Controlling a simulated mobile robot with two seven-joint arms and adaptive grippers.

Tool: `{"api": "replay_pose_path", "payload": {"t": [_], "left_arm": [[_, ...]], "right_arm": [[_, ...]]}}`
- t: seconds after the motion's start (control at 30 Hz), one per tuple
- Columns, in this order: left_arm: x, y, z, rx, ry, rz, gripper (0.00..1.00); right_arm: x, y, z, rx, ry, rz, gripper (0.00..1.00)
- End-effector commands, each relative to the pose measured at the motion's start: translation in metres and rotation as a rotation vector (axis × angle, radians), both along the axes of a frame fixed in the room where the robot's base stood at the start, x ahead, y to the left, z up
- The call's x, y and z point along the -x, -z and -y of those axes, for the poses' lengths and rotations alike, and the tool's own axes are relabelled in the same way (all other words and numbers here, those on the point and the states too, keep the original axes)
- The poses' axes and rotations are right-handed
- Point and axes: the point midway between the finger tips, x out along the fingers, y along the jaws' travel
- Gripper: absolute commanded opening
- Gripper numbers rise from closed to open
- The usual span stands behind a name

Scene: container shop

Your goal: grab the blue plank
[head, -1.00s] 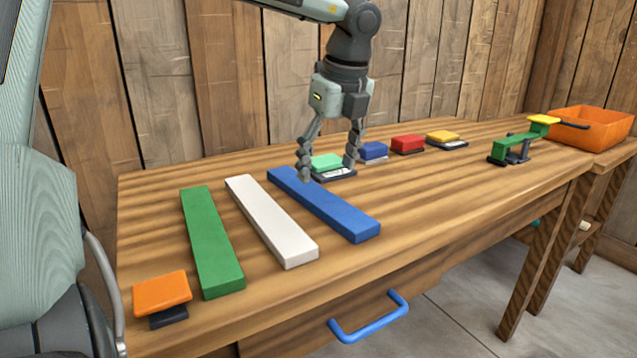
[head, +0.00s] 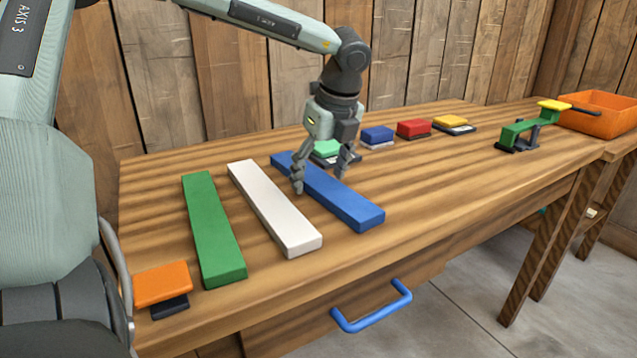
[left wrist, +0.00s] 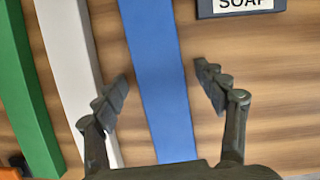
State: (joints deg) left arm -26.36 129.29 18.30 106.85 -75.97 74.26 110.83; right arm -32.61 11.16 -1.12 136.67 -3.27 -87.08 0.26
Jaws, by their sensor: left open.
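The blue plank (head: 340,198) lies flat on the wooden table, to the right of a white plank (head: 272,208) and a green plank (head: 212,230). My left gripper (head: 320,182) is open, with its fingers pointing down over the blue plank. In the left wrist view, the blue plank (left wrist: 158,75) runs between the two open fingers of the gripper (left wrist: 165,95), apart from both. My right gripper is not in view.
Behind the blue plank stand blocks on dark bases: mint (head: 326,149), blue (head: 377,134), red (head: 413,128) and yellow (head: 453,122). An orange block (head: 162,284) sits front left. A green lever stand (head: 520,132) and an orange bin (head: 600,120) are at right. The table's right front is clear.

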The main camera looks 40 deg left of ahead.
Motion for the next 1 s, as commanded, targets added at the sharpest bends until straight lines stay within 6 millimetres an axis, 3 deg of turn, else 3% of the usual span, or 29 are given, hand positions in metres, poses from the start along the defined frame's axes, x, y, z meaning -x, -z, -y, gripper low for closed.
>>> {"api": "replay_pose_path", "payload": {"t": [0.1, 0.57, 1.0], "left_arm": [[0.000, 0.000, 0.000, 0.000, 0.000, 0.000, 0.69], [0.000, 0.000, 0.000, 0.000, 0.000, 0.000, 0.12], [-0.001, -0.012, 0.000, -0.001, 0.000, 0.003, 0.11]], "right_arm": [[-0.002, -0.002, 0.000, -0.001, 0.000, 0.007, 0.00], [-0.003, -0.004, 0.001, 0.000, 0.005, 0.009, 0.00], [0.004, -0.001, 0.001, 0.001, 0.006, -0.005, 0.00]]}}
